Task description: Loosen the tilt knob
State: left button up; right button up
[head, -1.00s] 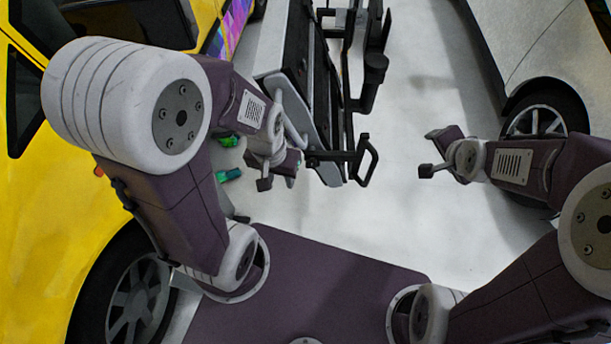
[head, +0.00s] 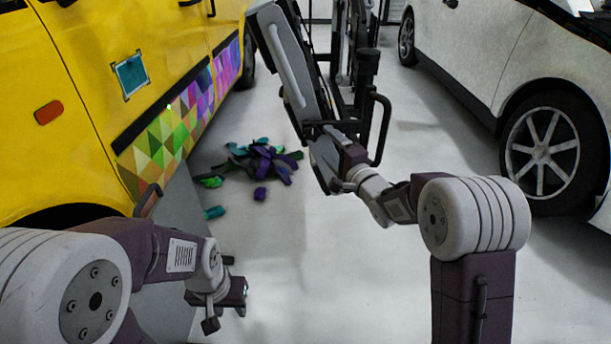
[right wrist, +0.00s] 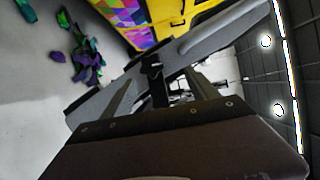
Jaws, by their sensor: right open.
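A tall black-framed stand with a tilted grey panel (head: 290,75) stands at top centre in the head view. My right gripper (head: 338,148) reaches its lower end, near a dark bar. In the right wrist view, my right gripper (right wrist: 162,92) is open, its two fingers apart. A small black part (right wrist: 154,70) of the stand shows between or just beyond the fingertips; it may be the tilt knob, but I cannot tell, nor whether the fingers touch it. My left gripper (head: 228,295) is open and empty at lower left, away from the stand.
A yellow vehicle (head: 85,110) with a coloured mosaic strip stands at left. A white car (head: 500,60) stands at right. A pile of purple and green scraps (head: 262,160) lies on the floor left of the stand. Floor at lower centre is clear.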

aim_at(314, 135)
jog(key=w+a+p, duration=0.1)
jog(key=w, duration=0.1)
jog(key=w+a+f+p, duration=0.1)
jog(key=w, duration=0.1)
jog(key=w+a+f+p, duration=0.1)
jog(key=w, duration=0.2)
jog(key=shift+w+a+f, duration=0.1)
jog(key=shift+a, duration=0.2)
jog(key=shift+w+a, duration=0.2)
jog(key=shift+w, duration=0.3)
pick_arm(q)
jog(key=shift+r, duration=0.55)
pick_arm(e)
jog(key=shift+c, duration=0.3)
